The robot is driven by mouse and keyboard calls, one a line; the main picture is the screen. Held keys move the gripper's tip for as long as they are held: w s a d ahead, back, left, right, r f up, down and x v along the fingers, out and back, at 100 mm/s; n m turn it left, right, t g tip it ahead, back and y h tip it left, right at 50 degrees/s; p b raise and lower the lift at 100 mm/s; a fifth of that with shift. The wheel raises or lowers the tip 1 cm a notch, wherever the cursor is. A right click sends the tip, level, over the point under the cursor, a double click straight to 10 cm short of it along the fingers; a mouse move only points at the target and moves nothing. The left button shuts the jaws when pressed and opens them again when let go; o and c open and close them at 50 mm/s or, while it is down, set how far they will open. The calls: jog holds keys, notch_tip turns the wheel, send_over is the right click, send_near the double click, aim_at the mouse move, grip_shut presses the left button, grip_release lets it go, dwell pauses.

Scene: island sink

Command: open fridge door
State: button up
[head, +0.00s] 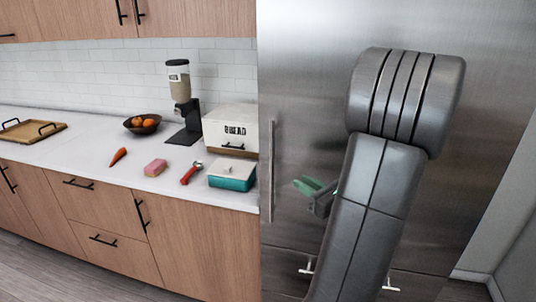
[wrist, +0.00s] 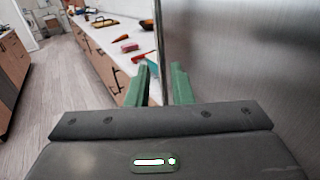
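The stainless steel fridge door (head: 310,90) fills the right half of the head view and looks closed. Its long vertical bar handle (head: 270,170) is near the left edge, beside the counter. My gripper (head: 312,186), with green fingers, is in front of the door, to the right of the handle in the head view and apart from it. In the wrist view the two green fingers (wrist: 161,88) are open with a gap between them. The handle (wrist: 161,40) lines up with that gap, beyond the fingertips. My arm hides part of the door.
Short handles (head: 308,265) show low on the fridge. Left of it, the white counter (head: 80,150) holds a bread box (head: 230,130), a teal container (head: 232,178), a red-handled tool (head: 191,173), a carrot (head: 118,157) and a fruit bowl (head: 142,125). Open floor (wrist: 60,90) lies left in the wrist view.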

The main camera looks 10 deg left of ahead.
jog(key=p+x, duration=0.3)
jog(key=x, duration=1)
jog(key=shift+a, duration=0.35)
jog(key=shift+w, duration=0.15)
grip_shut()
